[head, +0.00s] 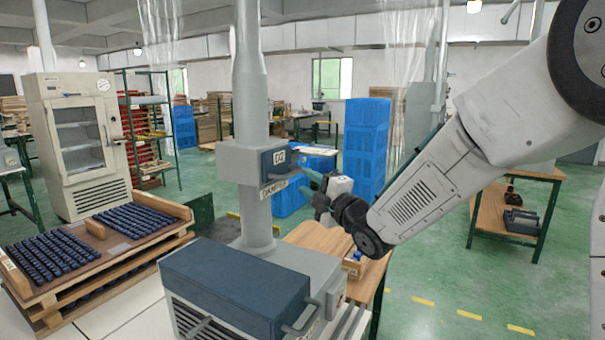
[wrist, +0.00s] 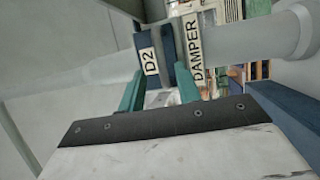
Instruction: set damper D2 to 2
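Damper D2 (head: 273,162) is a dark blue block with a white D2 label on a grey housing around the vertical duct. A DAMPER plate (head: 273,188) sits below it. In the wrist view the D2 label (wrist: 150,62) and the DAMPER plate (wrist: 194,52) appear sideways, just beyond my fingers. My gripper (head: 314,178) is just right of the damper in the head view. In the wrist view its two teal fingers (wrist: 160,90) stand apart, with no thing clearly held between them. The damper's lever and its setting marks cannot be made out.
A grey machine with a blue top (head: 240,285) stands below the duct. Left of it is a wooden tray (head: 170,228) with rows of dark pieces. A wooden table (head: 318,238) and stacked blue crates (head: 366,150) stand behind my arm.

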